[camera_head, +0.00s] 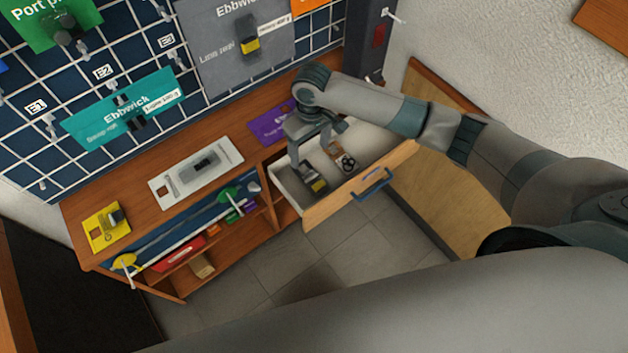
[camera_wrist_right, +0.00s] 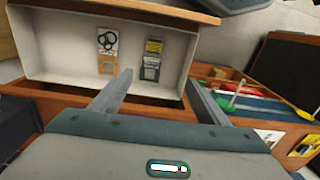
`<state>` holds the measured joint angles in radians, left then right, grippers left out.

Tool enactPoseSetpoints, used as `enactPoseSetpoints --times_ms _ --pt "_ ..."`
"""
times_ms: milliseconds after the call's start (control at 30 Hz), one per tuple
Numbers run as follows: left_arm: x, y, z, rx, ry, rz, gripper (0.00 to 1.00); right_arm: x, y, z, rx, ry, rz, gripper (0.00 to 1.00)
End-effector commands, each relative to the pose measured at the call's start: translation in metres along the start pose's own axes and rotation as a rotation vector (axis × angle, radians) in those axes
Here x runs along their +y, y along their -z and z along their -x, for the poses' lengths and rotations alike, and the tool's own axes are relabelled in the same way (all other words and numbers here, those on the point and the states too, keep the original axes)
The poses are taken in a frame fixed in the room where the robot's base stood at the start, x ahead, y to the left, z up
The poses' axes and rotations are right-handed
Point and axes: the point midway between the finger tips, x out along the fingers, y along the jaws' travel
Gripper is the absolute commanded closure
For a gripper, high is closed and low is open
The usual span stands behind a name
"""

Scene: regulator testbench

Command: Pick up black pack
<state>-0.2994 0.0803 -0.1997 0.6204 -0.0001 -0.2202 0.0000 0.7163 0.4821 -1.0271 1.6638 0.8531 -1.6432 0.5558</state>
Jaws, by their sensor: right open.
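A small black pack with a yellow label (camera_head: 317,184) lies in the open drawer (camera_head: 287,188). It also shows in the right wrist view (camera_wrist_right: 152,60), lying on the pale drawer floor ahead of the fingertips. My right gripper (camera_head: 312,152) is above the drawer, apart from the pack. In the right wrist view its two fingers (camera_wrist_right: 159,78) are spread, with nothing between them. My left gripper is not in view.
Another small pack with black rings (camera_head: 347,162) lies in the drawer beside the black pack. The drawer front has a blue handle (camera_head: 372,184). A white panel (camera_head: 195,170) and a yellow plate (camera_head: 105,228) lie on the wooden bench. A grid board stands behind.

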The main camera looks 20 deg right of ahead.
Motion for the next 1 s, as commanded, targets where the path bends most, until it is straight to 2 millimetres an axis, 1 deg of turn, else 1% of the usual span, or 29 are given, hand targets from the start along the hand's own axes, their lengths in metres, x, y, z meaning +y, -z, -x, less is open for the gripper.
enactPoseSetpoints --times_ms 33,167,500,633,767,867,1000 --pt "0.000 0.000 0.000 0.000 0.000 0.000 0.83 0.008 0.004 0.004 -0.007 -0.012 -0.010 0.31" --pt "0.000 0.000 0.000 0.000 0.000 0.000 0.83 0.017 0.006 0.008 -0.019 -0.025 -0.027 0.31" --pt "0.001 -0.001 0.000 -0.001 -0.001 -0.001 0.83 0.017 0.006 0.008 -0.021 -0.025 -0.028 0.31" --pt "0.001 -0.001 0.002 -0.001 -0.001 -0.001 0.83 0.017 0.006 0.004 -0.022 -0.025 -0.029 0.31" --pt "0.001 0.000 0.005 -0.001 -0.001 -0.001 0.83 0.017 0.005 -0.007 -0.023 -0.025 -0.029 0.31" --pt "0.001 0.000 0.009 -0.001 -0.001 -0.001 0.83 0.017 0.004 -0.022 -0.025 -0.024 -0.028 0.31" --pt "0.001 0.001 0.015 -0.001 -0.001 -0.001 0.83 0.018 0.004 -0.047 -0.024 -0.026 -0.030 0.31"
